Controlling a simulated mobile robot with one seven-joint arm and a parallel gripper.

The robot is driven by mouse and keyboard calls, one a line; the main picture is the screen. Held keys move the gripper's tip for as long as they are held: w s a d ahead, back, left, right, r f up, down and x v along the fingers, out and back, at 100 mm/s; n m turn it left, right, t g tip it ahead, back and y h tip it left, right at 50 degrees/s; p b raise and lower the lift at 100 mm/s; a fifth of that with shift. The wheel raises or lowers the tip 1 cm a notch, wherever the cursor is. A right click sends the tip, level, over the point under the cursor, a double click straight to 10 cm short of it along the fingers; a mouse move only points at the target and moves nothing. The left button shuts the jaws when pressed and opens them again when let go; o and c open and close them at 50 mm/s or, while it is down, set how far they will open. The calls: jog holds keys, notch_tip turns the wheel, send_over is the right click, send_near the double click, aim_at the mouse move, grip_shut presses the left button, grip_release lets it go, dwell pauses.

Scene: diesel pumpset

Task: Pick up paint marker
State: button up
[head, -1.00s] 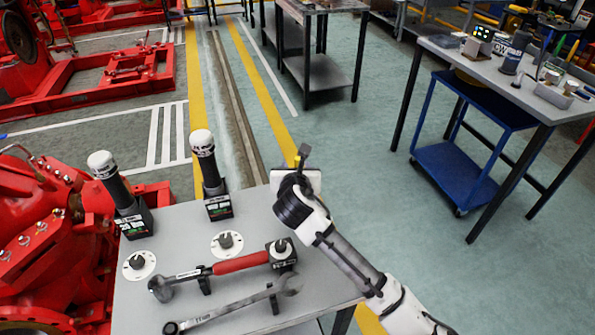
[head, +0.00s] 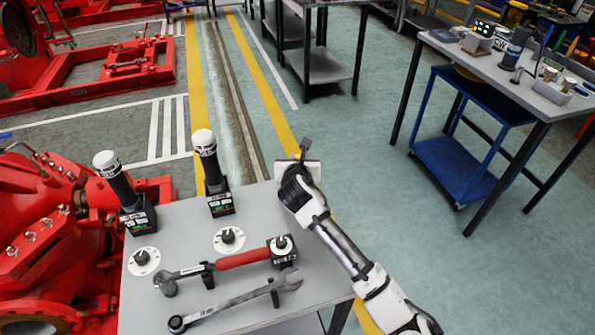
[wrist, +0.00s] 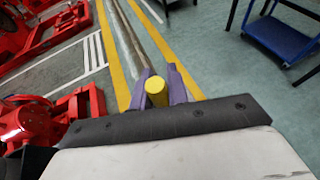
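My gripper (head: 304,152) is raised beyond the far right corner of the grey table. In the wrist view, its two purple fingers (wrist: 160,86) are closed on a yellow cylinder, which I take to be the paint marker (wrist: 157,92). Its round yellow end faces the camera and the rest of it is hidden. The fingers and marker are apart from the table, with floor behind them. In the head view the marker is too small and covered to make out clearly.
The grey table (head: 165,210) holds two black, white-capped tools (head: 208,165), a red-handled wrench (head: 240,260) and a long spanner (head: 240,298). Red machinery (head: 50,240) stands left. A second table (head: 480,70) with small items and a blue cart (head: 455,165) are right. Open floor lies between.

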grip_shut()
notch_tip(320, 180, up, 20)
jog(key=b, duration=0.3)
